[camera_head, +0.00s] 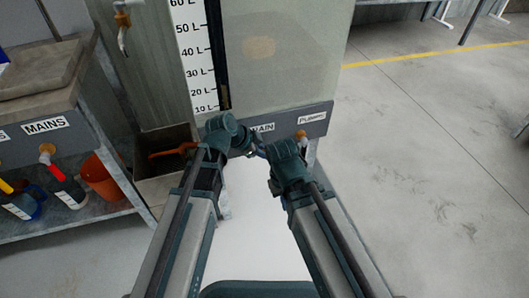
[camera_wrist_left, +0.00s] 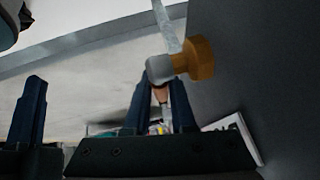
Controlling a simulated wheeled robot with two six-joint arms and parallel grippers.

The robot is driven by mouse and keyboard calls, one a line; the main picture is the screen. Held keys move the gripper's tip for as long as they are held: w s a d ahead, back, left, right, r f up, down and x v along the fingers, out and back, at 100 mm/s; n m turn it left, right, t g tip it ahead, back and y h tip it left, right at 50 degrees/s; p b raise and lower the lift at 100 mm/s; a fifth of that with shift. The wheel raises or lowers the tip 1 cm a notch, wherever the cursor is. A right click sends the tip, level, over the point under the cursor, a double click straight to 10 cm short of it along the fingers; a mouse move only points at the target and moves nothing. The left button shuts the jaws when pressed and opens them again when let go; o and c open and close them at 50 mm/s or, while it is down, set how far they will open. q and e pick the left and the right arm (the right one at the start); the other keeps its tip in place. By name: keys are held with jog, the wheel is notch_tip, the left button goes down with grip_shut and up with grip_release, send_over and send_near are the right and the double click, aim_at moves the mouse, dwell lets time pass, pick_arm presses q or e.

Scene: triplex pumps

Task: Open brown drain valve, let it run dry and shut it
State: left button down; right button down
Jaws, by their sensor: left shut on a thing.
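In the left wrist view a valve with a brass fitting (camera_wrist_left: 203,58) stands out from a dark panel, with a grey body and a thin grey lever (camera_wrist_left: 166,25) pointing up. The fingers of my left gripper (camera_wrist_left: 160,92) are shut around a small brownish part just below the valve body; whether this is the valve's handle I cannot tell. In the head view my left gripper (camera_head: 250,144) is at the tank's front panel, over a label reading "...AIN", and hides the valve there. My right gripper (camera_head: 265,151) is close beside it, its fingers hidden by its wrist. No running liquid is visible.
The tank (camera_head: 280,60) has a scale (camera_head: 195,60) in litres. A "PUMPS" label (camera_head: 312,117) has a brass fitting (camera_head: 300,135) below it. A bin (camera_head: 150,190) with an orange part stands left, beside the "MAINS" bench (camera_head: 45,127).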

pick_arm(q)
jog(key=c, duration=0.8)
grip_release()
jog(key=shift+o, duration=0.2)
jog(key=p+v, duration=1.1)
jog(key=v, duration=0.2)
jog(key=shift+a+r, duration=0.2)
jog(key=shift+r, duration=0.1)
jog(key=shift+s, duration=0.1)
